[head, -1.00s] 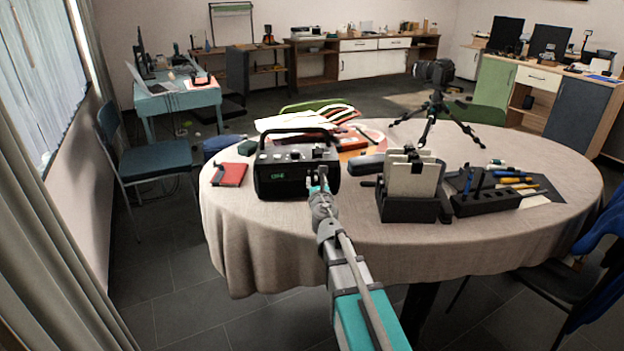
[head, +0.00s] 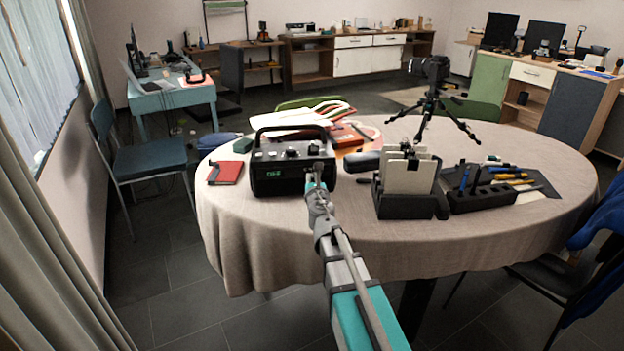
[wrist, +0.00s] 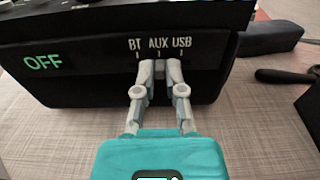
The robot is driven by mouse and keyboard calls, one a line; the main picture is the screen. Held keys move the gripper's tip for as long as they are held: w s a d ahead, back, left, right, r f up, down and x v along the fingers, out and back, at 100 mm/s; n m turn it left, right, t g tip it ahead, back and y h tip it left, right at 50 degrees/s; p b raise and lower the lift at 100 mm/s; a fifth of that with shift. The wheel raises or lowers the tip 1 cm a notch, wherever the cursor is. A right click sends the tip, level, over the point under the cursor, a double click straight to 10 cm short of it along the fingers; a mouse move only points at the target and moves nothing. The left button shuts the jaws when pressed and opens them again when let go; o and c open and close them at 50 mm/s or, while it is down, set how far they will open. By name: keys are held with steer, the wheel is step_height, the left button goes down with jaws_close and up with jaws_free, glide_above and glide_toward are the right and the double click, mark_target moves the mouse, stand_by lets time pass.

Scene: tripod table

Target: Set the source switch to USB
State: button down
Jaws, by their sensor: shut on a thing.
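The black radio (head: 270,182) with a carry handle stands on the round table. Its front shows large in the wrist view (wrist: 75,85), with a green OFF sign (wrist: 43,63) at the left and the labels BT, AUX and USB (wrist: 181,43) above short tick marks. My gripper (wrist: 160,68) is at the front face, just under these labels, its fingertips close together around AUX. My gripper also shows in the head view (head: 317,178), at the radio's right front.
A red notebook (head: 226,172) lies left of the radio. Right of it stand a dark holder with cards (head: 405,205), a pen block (head: 490,197) and a camera on a tripod (head: 430,90). The tablecloth (head: 330,235) in front is clear.

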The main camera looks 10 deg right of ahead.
steer(key=shift+s+d, duration=0.1)
steer(key=shift+d, duration=1.1)
steer(key=c, duration=0.7)
jaws_free()
steer(key=shift+s, duration=0.1)
steer(key=shift+s+a, duration=0.15)
steer(key=shift+s, duration=1.65)
steer(key=shift+s+a, duration=0.1)
steer(key=shift+s, duration=1.7)
